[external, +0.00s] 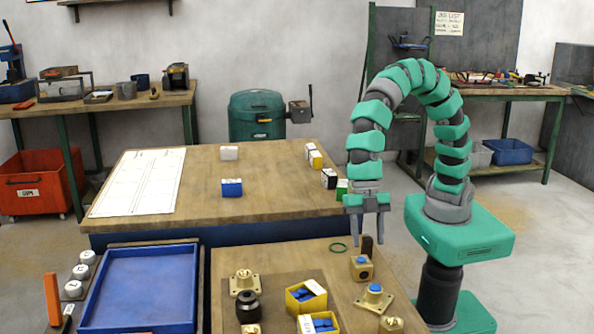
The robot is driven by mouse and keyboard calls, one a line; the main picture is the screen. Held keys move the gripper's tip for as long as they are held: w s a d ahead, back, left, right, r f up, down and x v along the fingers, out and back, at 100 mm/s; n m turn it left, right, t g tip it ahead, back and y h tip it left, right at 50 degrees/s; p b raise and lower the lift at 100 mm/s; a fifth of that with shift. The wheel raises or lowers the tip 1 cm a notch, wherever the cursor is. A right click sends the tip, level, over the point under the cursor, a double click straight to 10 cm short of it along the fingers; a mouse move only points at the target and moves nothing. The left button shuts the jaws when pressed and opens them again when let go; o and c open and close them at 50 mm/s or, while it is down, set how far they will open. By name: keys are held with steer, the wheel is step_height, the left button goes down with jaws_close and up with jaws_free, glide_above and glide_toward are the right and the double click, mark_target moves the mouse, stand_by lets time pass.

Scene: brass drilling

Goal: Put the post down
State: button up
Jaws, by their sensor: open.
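My gripper (371,241) points straight down over the back right part of the near table, with its two fingers apart. A small dark upright piece (367,246), which may be the post, shows between and just below the fingertips. Its lower end is hidden behind a brass block (362,268) with a blue spot on top, so I cannot tell what it stands on. I cannot tell if the fingers touch it.
A blue tray (140,325) is at left. The far table (260,200) holds small boxes and a sheet.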

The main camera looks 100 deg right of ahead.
mark_target(368, 239)
steer(key=b+x, duration=0.1)
steer(key=x, duration=0.2)
steer(key=shift+a+f, duration=0.15)
steer(key=shift+f, duration=0.2)
steer(key=shift+c, duration=0.4)
jaws_close()
steer(key=shift+s+r+p, duration=0.15)
steer(key=shift+r+p, duration=0.65)
steer(key=shift+r, duration=1.1)
steer(key=s+d+r+p, duration=0.1)
steer(key=s+d+p, duration=0.1)
steer(key=s+d, duration=0.7)
steer(key=s, duration=0.3)
steer(key=shift+s+d, duration=0.2)
steer(key=shift+s, duration=0.2)
